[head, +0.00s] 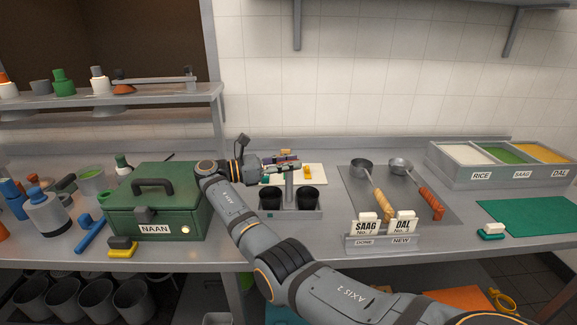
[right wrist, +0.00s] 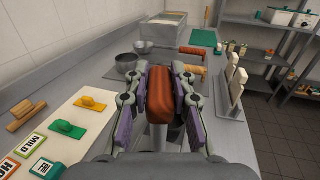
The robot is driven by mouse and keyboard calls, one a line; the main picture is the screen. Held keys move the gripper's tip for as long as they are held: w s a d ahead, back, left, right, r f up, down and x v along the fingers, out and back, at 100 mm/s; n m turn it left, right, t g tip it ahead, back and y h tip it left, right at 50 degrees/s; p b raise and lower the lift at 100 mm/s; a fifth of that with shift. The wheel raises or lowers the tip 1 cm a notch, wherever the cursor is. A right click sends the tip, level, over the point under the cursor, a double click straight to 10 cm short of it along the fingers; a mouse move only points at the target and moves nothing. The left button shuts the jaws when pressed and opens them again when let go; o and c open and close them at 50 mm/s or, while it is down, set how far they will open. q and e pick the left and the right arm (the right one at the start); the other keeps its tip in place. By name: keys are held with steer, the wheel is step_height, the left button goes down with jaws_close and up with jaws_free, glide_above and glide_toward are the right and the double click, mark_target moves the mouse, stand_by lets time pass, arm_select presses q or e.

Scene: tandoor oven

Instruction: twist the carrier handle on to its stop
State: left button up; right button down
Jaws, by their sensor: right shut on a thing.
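The grey carrier (head: 291,214) stands on the counter with two black cups, one each side of its upright post (head: 289,190). My right gripper (head: 285,163) is over the top of the post. In the right wrist view, my right gripper (right wrist: 160,95) is shut on the red-brown carrier handle (right wrist: 160,103), with a finger on each side. The handle lies lengthwise between the fingers. The grey post shows below it. My left gripper is not in view.
A green NAAN box (head: 155,205) stands left of the carrier. A white board (head: 313,174) with coloured pieces lies behind it. Two ladles lie on a grey tray (head: 349,188) to the right, behind the SAAG and DAL card holder (head: 383,244).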

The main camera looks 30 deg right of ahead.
steer(key=c, duration=1.1)
jaws_free()
steer(key=shift+o, duration=0.2)
step_height(320, 180, up, 10)
steer(key=shift+r, duration=0.1)
